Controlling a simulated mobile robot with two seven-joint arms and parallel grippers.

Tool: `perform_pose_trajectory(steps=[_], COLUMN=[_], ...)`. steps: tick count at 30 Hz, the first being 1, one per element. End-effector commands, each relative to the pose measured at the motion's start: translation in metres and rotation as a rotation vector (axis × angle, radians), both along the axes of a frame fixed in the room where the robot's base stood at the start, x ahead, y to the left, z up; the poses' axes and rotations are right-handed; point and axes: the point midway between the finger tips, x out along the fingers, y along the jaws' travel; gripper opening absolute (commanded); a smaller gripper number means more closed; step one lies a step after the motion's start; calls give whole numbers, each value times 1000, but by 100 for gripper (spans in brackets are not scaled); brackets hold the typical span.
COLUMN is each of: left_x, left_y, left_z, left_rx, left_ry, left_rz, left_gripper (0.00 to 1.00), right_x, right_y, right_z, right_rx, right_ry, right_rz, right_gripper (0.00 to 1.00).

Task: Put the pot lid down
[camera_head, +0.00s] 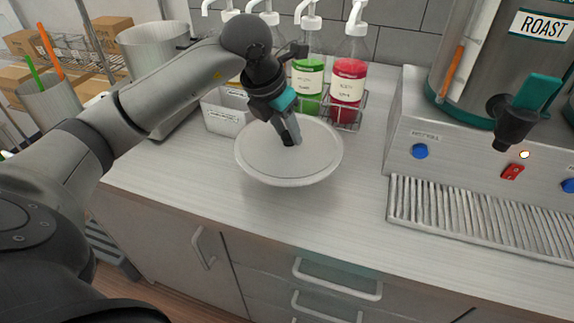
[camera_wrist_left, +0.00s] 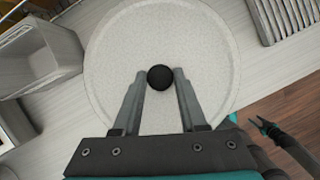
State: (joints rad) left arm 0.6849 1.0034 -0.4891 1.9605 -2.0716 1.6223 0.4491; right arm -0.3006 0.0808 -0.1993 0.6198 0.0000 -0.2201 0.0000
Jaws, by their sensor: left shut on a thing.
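The pot lid (camera_head: 310,158) is a round, pale grey disc with a raised rim. It is roughly level over the front part of the counter, and a faint shadow shows below it. How far it is above the counter is hard to tell. My left gripper (camera_head: 290,140) comes down from above and is shut on the lid's knob. In the left wrist view the black round knob (camera_wrist_left: 160,77) sits between the two fingertips (camera_wrist_left: 160,78), with the lid (camera_wrist_left: 115,50) spread out beneath. My right gripper (camera_wrist_left: 260,124) shows small at the lower right there; its opening is unclear.
A white bin (camera_head: 222,118) stands just behind the lid, left. Syrup bottles, green (camera_head: 308,80) and red (camera_head: 348,85), stand in a wire rack behind. The machine with a ribbed drip tray (camera_head: 470,215) is to the right. Bare counter (camera_head: 365,190) lies between.

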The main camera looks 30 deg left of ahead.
Motion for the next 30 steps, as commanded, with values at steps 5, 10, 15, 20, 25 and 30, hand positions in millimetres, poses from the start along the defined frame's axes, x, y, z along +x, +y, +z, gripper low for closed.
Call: perform_pose_trajectory(steps=[5, 10, 15, 20, 25, 30], left_x=[-1, 0, 0, 0, 0, 0], left_y=[0, 0, 0, 0, 0, 0], left_z=[-37, -49, -68, -90, -91, -93], left_rx=[-1, -2, -1, -1, 0, 0], left_ry=[1, -2, 2, 1, -2, -2], left_rz=[-2, -2, 0, -2, -2, -2], left_gripper=[0, 0, 0, 0, 0, 0], right_x=[0, 0, 0, 0, 0, 0], right_y=[0, 0, 0, 0, 0, 0], right_z=[-4, -4, -6, -8, -8, -11], right_rx=[0, 0, 0, 0, 0, 0], right_ry=[0, 0, 0, 0, 0, -1], right_rz=[0, 0, 0, 0, 0, 0], right_gripper=[50, 50, 50, 50, 50, 50])
